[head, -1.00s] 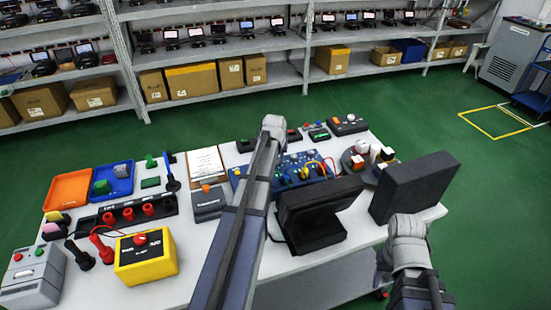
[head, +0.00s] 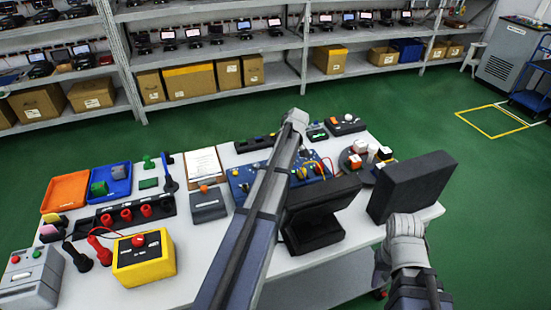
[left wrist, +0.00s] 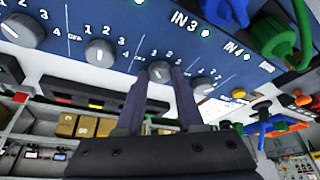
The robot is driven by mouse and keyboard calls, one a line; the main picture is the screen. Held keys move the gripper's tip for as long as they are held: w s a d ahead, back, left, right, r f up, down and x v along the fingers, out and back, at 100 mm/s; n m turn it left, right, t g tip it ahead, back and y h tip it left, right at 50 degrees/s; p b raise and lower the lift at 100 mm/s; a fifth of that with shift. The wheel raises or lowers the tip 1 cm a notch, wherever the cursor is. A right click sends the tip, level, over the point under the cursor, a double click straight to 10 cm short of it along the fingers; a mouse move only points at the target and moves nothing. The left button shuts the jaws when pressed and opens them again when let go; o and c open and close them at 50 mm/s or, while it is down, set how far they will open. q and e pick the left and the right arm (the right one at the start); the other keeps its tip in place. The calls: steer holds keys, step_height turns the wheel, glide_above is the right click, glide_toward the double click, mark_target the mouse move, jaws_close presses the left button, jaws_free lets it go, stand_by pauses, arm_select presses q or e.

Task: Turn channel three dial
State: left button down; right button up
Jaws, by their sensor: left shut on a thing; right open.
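The blue channel panel (head: 240,178) stands on the white table in the head view, partly covered by my left arm. In the left wrist view the panel (left wrist: 255,88) carries a row of grey dials. The third dial from the left (left wrist: 159,72) sits between the fingers of my left gripper (left wrist: 160,80), which is shut on it. In the head view my left arm hides that gripper's fingers and the dial. My right gripper (head: 405,228) is at the table's right front, apart from the panel; it is open, but its fingers are hard to make out.
Two black slabs, perhaps screens, stand near the panel: one in the middle (head: 322,212) and one at right (head: 412,187). Cables plug into the panel's right. A yellow box (head: 144,258) and trays (head: 65,192) fill the table's left.

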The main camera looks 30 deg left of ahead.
arm_select(q)
steer(key=n, duration=0.1)
steer(key=n+g, duration=0.1)
steer(key=n, duration=0.2)
steer(key=shift+w+g, duration=0.25)
steer(key=shift+g, duration=0.15)
steer(key=shift+n+g+h, duration=0.3)
steer(key=shift+n+g, duration=0.2)
steer(key=shift+n, duration=1)
steer(key=c, duration=0.5)
jaws_free()
steer(key=shift+c, duration=0.2)
steer(key=p+v, duration=0.7)
steer(key=shift+w+d+r, duration=0.15)
steer(key=shift+r, duration=0.2)
